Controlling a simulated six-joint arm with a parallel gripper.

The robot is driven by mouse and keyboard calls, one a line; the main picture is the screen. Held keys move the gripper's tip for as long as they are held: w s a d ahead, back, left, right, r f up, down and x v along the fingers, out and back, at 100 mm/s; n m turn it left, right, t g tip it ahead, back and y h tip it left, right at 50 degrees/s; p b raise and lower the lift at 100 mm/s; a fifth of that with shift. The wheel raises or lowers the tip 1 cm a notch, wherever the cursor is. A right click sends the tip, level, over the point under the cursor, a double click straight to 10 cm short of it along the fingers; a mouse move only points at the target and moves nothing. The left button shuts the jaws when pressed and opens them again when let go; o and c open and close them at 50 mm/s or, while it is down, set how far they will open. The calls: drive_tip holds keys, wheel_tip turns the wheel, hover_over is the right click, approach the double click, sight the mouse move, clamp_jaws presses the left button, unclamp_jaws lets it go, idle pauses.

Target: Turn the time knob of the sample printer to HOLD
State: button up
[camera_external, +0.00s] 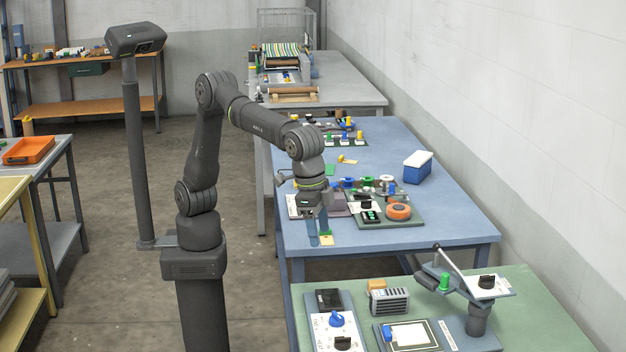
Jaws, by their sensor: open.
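My gripper (319,228) hangs open and empty, pointing down at the front left edge of the blue table. On the green table in front, a panel at the left carries a blue knob (336,319) and a black knob (342,343) on a white face. Further right, a raised device with a lever has a white plate with another black knob (487,282). The lettering is too small to read, so I cannot tell which knob is the time knob or where it points. My gripper is well behind these knobs and touches none of them.
The blue table (455,222) holds an orange round part (398,211), several small panels and a blue-and-white box (418,167). On the green table (535,300), a grey finned block (389,301) and a framed white plate (410,335) stand between the devices.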

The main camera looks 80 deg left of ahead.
sight(337, 314)
drive_tip(key=w+f+n, duration=0.1)
drive_tip(key=f+n, duration=0.2)
drive_tip(key=f, duration=0.4)
drive_tip(key=w+d+f+n+g, duration=0.1)
drive_tip(key=w+f+n, duration=0.1)
drive_tip(key=f, duration=0.6)
drive_tip(key=w+d+f+n, duration=0.1)
drive_tip(key=f+n, duration=0.3)
drive_tip(key=f, duration=0.4)
drive_tip(key=shift+w+g+y, duration=0.25)
drive_tip(key=shift+g+y, duration=0.05)
drive_tip(key=shift+y, duration=0.1)
drive_tip(key=shift+c, duration=0.5)
drive_tip(key=c, duration=0.9)
